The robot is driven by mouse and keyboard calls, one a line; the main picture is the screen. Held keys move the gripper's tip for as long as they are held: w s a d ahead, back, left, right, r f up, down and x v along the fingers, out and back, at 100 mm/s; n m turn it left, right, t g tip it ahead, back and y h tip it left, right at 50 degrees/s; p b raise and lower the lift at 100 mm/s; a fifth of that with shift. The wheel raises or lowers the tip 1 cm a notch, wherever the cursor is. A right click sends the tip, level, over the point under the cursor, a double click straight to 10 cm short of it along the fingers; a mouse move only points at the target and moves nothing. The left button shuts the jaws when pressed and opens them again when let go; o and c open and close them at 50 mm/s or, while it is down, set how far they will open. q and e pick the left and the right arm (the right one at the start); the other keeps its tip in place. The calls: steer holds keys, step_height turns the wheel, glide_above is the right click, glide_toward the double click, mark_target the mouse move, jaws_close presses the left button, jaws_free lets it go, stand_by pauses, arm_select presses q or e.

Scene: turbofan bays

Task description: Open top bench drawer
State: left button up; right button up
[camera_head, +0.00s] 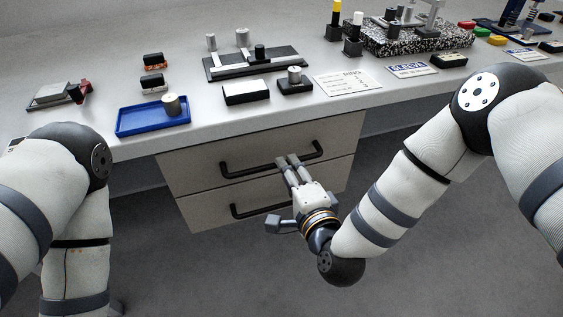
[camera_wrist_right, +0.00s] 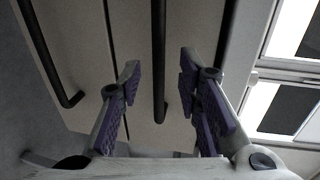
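The top bench drawer (camera_head: 205,160) is a beige front under the bench. It looks shut, about flush with the drawer below. Its black bar handle (camera_head: 236,171) runs across its front, and it also shows in the right wrist view (camera_wrist_right: 158,60). My right gripper (camera_head: 287,160) is at the right part of this handle. In the right wrist view the two purple-padded fingers (camera_wrist_right: 158,72) are apart, one on each side of the bar, with visible gaps. My left arm shows at the left of the head view, but its gripper is out of view.
A lower drawer (camera_head: 200,208) with a similar handle (camera_head: 250,209) sits beneath. The bench top (camera_head: 210,119) above carries a blue tray (camera_head: 130,127), blocks and fixtures near its front edge. The grey floor (camera_head: 410,260) in front is clear.

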steer(key=x, duration=0.4)
steer(key=shift+w+a+f, duration=0.1)
steer(key=shift+w+a, duration=0.05)
steer(key=shift+w, duration=0.05)
jaws_close()
